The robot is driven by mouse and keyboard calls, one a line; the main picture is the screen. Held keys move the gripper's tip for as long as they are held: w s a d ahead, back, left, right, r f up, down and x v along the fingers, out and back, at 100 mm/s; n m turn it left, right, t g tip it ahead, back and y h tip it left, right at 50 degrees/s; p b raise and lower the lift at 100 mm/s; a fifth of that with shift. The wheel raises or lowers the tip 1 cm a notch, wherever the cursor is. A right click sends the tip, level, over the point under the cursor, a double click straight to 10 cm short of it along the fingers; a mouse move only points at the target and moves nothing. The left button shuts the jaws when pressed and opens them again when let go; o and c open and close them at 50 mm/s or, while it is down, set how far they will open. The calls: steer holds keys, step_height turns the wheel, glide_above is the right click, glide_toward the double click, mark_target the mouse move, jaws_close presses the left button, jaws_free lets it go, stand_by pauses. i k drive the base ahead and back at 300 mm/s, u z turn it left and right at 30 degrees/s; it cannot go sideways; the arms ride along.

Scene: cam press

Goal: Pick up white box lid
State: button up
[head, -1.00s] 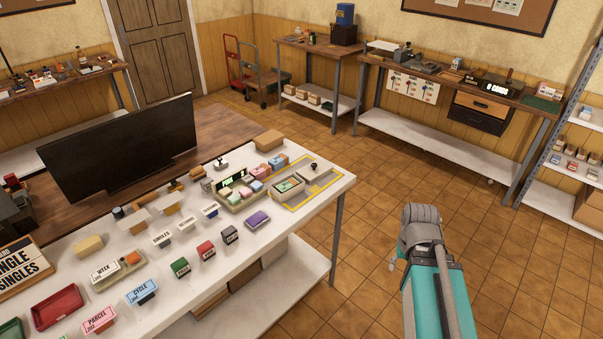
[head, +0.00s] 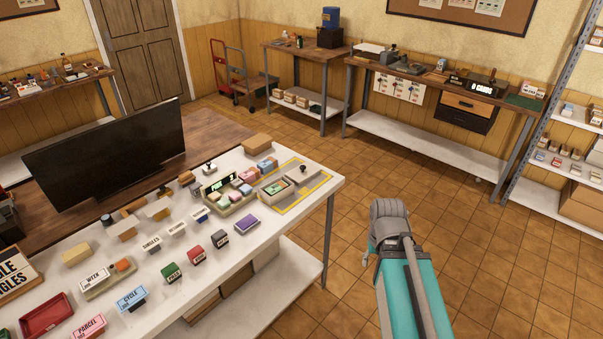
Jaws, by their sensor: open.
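On the white table (head: 225,262), a yellow outlined rectangle (head: 291,207) marks the right end. Inside it sits a small pale open box (head: 270,196) with something green in it. Beside the box, to its right, lies a flat pale piece (head: 312,181) with a dark knob near it; it may be the white box lid, but it is too small to be sure. My teal and grey arm stands over the floor to the right of the table, apart from it. My gripper itself does not show.
A black monitor (head: 105,150) stands behind the table's left part. Stamps, small labelled blocks and a tray of coloured blocks (head: 232,193) crowd the tabletop. A shelf rack (head: 565,150) stands at the right. The tiled floor (head: 480,270) right of the table is open.

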mark_target(303, 173)
steer(key=u, duration=0.05)
steer(key=i, duration=1)
steer(key=z, duration=0.05)
